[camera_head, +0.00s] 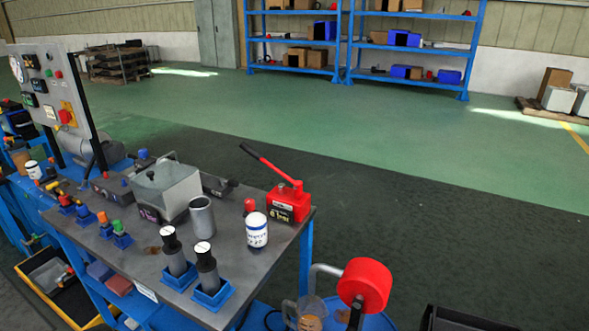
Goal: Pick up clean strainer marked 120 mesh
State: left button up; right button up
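A grey open-topped metal cylinder (202,218) stands upright on the dark bench top (135,240); it may be a strainer, but I cannot read any mark on it. Neither of my grippers is in the picture.
A white bottle (257,231) and a red hand pump (288,202) with a raised lever stand at the bench's right. A grey box (167,188) sits behind the cylinders. A red round part (364,284) stands off the front right corner.

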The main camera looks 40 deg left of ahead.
aim_at(206, 264)
jog(key=u, duration=1.8)
